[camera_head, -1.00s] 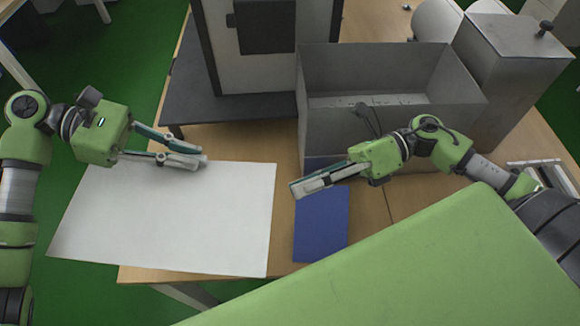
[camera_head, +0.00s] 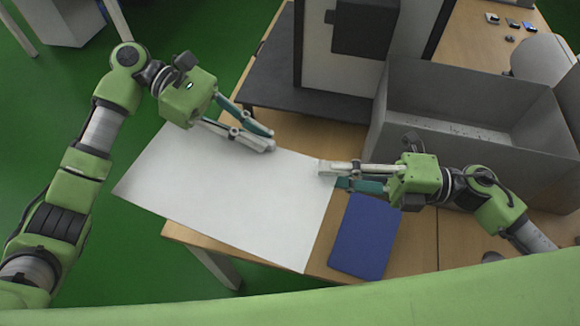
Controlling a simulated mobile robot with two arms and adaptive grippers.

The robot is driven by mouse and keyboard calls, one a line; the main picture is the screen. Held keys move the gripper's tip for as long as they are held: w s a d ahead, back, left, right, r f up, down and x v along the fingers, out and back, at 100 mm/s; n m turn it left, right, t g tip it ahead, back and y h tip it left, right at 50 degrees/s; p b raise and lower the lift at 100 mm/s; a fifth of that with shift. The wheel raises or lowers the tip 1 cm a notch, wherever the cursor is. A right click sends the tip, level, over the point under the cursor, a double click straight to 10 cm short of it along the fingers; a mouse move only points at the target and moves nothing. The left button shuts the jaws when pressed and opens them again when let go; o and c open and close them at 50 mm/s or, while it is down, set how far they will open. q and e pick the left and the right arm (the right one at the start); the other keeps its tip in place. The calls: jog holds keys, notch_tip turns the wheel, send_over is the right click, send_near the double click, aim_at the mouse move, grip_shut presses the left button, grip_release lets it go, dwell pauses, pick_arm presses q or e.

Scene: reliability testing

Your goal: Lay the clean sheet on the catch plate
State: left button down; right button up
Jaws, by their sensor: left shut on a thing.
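The clean sheet (camera_head: 225,195) is a large white flat piece over the front left of the table, its left part jutting past the table edge. My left gripper (camera_head: 269,141) is shut on its far edge. My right gripper (camera_head: 328,176) has its fingers slightly apart at the sheet's far right corner; whether the corner lies between them is unclear. A dark grey plate (camera_head: 290,97) at the foot of the white-framed apparatus looks like the catch plate. It is bare in front and lies beyond the sheet.
A blue pad (camera_head: 363,238) lies on the table (camera_head: 425,240) just right of the sheet. A grey open box (camera_head: 470,110) stands at the right behind my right arm. Small items (camera_head: 512,24) lie at the back right.

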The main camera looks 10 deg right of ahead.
aim_at(284, 171)
jog(key=x, duration=0.9)
grip_shut()
pick_arm(q)
jog(key=c, duration=2)
grip_release()
